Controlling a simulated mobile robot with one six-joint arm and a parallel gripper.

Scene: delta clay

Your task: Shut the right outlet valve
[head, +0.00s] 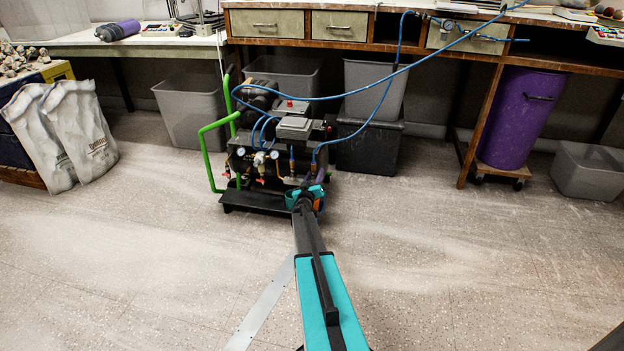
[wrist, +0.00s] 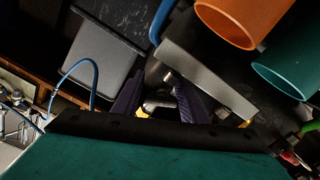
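The compressor (head: 283,150) with a green handle stands on the floor in the head view, with gauges, fittings and blue hoses on its front. My gripper (head: 312,182) is at the lower right of that front, where my wrist covers the right outlet. In the wrist view my gripper (wrist: 158,106) has its two dark purple fingers apart. A metal fitting (wrist: 157,101) with some yellow beside it shows in the gap between them. It may be part of the right outlet valve. I cannot tell whether either finger touches it, nor which way the valve handle is turned.
A blue hose (head: 378,118) runs from the compressor up to the workbench (head: 345,48). Grey bins (head: 192,112) stand under the bench, and a purple barrel (head: 520,115) on a dolly is to the right. Bags (head: 78,135) lean at left. The floor in front is clear.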

